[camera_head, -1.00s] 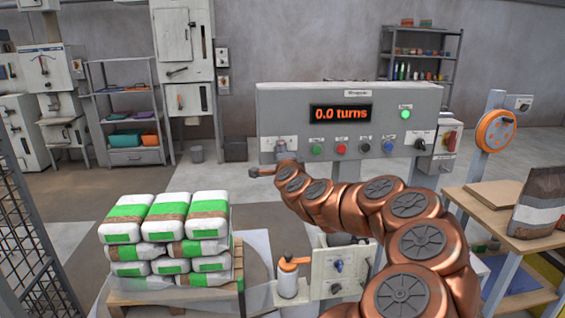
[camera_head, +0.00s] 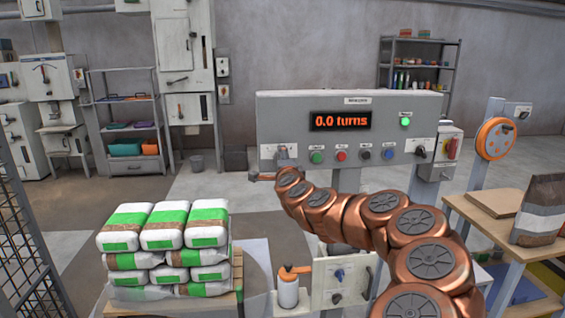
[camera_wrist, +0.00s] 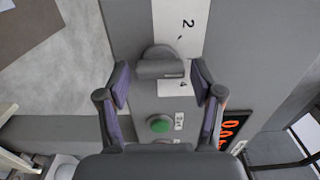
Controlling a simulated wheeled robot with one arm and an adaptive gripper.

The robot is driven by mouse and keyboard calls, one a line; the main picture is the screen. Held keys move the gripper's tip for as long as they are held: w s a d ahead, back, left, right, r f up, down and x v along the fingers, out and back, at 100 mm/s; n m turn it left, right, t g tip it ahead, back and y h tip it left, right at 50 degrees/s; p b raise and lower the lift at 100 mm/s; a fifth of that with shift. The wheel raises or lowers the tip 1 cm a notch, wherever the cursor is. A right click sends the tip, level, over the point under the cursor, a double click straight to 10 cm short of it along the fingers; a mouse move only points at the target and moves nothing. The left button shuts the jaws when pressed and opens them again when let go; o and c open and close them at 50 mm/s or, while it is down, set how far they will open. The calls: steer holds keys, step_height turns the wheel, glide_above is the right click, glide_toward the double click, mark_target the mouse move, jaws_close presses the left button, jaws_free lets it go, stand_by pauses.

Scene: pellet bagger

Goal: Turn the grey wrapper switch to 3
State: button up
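The grey wrapper switch (camera_wrist: 160,64) is a rotary knob on a pale label plate in the wrist view. The figures 2 and 4 show on the plate; a 3 is not readable. In the head view the switch (camera_head: 283,153) is small, at the left of the grey control panel (camera_head: 420,108). My gripper (camera_wrist: 160,78) is open, with one finger on each side of the knob and visible gaps between. Nothing is held. In the head view the end of my arm is just below the switch, and its fingers are hard to make out.
The panel display (camera_head: 340,121) reads 0.0 turns. A green button (camera_head: 317,157) sits right of the switch, with a red button (camera_head: 341,155) and other controls beyond. Below stands a small box (camera_head: 322,280) with knobs. Stacked bags (camera_head: 163,238) are at left, a wooden table (camera_head: 500,222) at right.

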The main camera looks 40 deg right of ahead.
steer(key=shift+o, duration=0.3)
steer(key=shift+s, duration=0.1)
steer(key=v, duration=0.7)
steer(key=shift+s+a, duration=0.15)
steer(key=shift+a, duration=0.1)
stand_by(0.6)
